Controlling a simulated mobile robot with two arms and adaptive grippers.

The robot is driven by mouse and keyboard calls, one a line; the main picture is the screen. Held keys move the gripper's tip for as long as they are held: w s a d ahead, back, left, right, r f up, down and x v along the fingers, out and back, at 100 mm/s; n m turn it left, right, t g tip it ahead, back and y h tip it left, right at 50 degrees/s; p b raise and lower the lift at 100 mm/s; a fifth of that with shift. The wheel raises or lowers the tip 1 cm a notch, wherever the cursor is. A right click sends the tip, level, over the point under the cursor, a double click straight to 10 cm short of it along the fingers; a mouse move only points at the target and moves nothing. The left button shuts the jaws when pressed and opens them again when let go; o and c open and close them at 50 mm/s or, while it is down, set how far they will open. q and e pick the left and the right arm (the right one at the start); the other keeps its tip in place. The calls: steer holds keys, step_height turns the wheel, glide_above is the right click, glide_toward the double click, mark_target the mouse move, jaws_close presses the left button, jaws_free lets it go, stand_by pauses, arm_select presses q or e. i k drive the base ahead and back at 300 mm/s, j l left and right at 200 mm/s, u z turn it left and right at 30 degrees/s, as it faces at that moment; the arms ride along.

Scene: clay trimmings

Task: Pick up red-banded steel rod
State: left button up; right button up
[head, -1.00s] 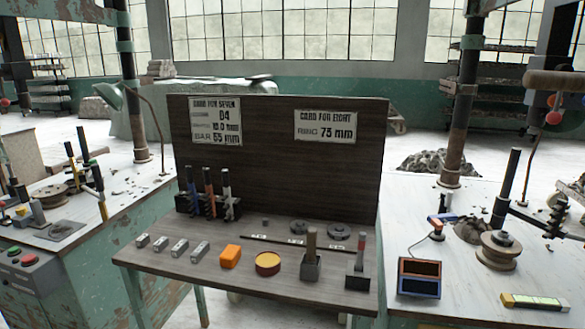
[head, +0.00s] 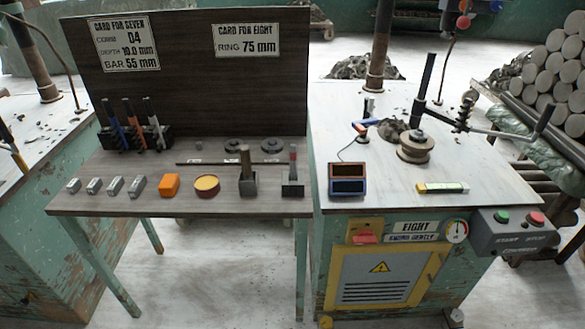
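A slim upright rod with a red band, which looks like the red-banded steel rod (head: 293,158), stands at the right end of the small wooden table (head: 225,202) in the middle. Its lower end is in a dark block (head: 292,190). A thicker brown post (head: 245,162) stands in another dark block to its left, apart from it. Neither of my grippers is in view.
Left of the rod are a round yellow-topped tin (head: 206,187), an orange block (head: 169,185) and several small metal blocks. Dark rings (head: 272,145) lie behind. A backboard (head: 200,70) rises at the rear. A machine bench (head: 400,270) adjoins on the right.

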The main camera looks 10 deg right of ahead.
mark_target(294, 147)
steer(key=i+j+z, duration=0.1)
steer(key=z, duration=0.35)
steer(key=i+j+z, duration=0.1)
steer(key=z, duration=0.3)
steer(key=j+z, duration=0.3)
steer(key=z, duration=0.15)
steer(key=i+j+z, duration=0.1)
steer(key=j+z, duration=0.15)
steer(key=z, duration=0.2)
